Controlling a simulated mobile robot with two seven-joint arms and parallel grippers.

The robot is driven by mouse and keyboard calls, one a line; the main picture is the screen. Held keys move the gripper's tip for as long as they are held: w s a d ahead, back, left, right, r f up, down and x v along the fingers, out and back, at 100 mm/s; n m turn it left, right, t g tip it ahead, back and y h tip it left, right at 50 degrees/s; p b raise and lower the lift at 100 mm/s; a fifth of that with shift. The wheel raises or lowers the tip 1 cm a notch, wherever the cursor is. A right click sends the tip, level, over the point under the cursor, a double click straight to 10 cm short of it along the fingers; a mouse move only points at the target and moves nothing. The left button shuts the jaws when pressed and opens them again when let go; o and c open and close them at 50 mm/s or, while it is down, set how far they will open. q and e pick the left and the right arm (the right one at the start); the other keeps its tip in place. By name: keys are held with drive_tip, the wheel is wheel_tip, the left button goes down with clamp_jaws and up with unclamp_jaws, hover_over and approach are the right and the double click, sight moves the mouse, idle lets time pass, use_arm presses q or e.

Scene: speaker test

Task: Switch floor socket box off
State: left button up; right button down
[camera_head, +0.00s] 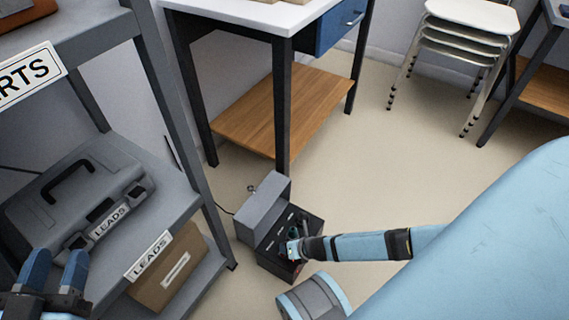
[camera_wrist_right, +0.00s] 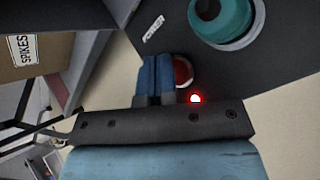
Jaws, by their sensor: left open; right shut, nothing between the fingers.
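The floor socket box (camera_head: 275,262) is a dark box on the floor, its grey lid (camera_head: 262,212) raised. In the right wrist view its dark top (camera_wrist_right: 245,70) carries a label reading POWER (camera_wrist_right: 153,29), a red round button (camera_wrist_right: 183,70), a glowing red lamp (camera_wrist_right: 195,99) and a teal round socket (camera_wrist_right: 222,15). My right gripper (camera_head: 292,250) is over the box; in the wrist view its blue fingers (camera_wrist_right: 157,58) are shut and empty, beside the button and partly covering it. Whether they touch it, I cannot tell. My left gripper (camera_head: 55,258) is open and empty at the lower left.
A grey shelf rack (camera_head: 180,110) stands left, with a grey LEADS case (camera_head: 120,180) near my left gripper and a cardboard LEADS box (camera_head: 165,285) below. A table (camera_head: 283,105) stands behind the socket box. Stacked stools (camera_head: 470,25) are at the back right.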

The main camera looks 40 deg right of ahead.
drive_tip(key=shift+f, duration=0.15)
idle(0.4)
drive_tip(key=shift+f, duration=0.35)
drive_tip(key=shift+r, duration=0.1)
idle(0.4)
drive_tip(key=shift+r+p, duration=0.4)
drive_tip(key=shift+p, duration=0.05)
drive_tip(key=shift+r, duration=0.1)
wheel_tip(320, 180, up, 6)
drive_tip(key=p, duration=0.6)
